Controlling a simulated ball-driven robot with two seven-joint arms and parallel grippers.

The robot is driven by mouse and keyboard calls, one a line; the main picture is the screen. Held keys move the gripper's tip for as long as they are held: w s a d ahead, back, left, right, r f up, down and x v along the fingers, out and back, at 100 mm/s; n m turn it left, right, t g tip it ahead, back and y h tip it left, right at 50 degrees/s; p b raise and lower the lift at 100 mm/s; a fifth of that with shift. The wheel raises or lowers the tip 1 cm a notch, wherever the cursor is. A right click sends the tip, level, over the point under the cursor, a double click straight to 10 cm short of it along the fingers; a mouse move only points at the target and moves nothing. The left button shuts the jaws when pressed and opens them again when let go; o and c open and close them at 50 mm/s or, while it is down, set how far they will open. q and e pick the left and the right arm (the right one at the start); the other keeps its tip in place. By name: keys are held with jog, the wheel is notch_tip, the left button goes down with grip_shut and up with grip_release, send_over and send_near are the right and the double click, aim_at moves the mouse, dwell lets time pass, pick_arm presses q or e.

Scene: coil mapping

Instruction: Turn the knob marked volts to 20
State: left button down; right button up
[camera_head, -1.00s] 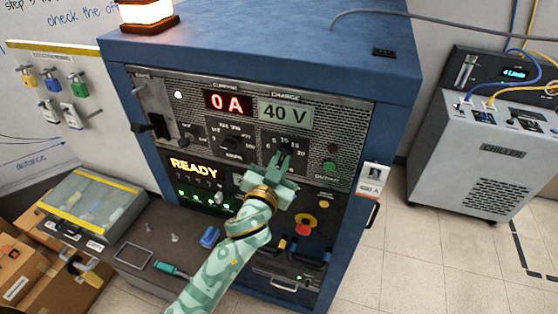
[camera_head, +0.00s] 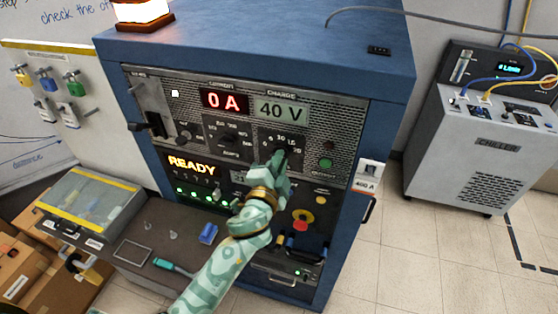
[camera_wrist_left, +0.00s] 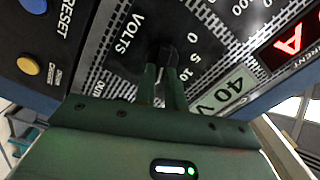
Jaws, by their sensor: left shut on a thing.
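The black volts knob (camera_wrist_left: 163,54) is on the front panel of the blue cabinet. In the wrist view it sits beside the white word VOLTS and a dial marked 0, 5, 10 and further on. My left gripper (camera_head: 279,158) is shut on the knob; its two green fingers also show in the wrist view (camera_wrist_left: 163,82). The fingers hide much of the knob, and I cannot tell which mark its pointer faces. The charge display (camera_head: 283,111) above the dial reads 40 V. My right gripper is not in view.
The current display (camera_head: 224,101) reads 0 A and a READY sign (camera_head: 191,167) is lit. A green button (camera_head: 325,163) is right of the dial, and a red and yellow emergency stop (camera_head: 301,220) is below. A grey chiller (camera_head: 470,150) stands right, with clear floor between.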

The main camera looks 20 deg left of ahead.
pick_arm(q)
jog(key=shift+f+m, duration=0.15)
jog(key=shift+m, duration=0.55)
jog(key=c, duration=1.5)
grip_release()
jog(key=shift+o, duration=0.2)
jog(key=s+b, duration=0.3)
jog(key=s, duration=1.3)
jog(key=shift+s+a, duration=0.15)
jog(key=shift+a, duration=0.05)
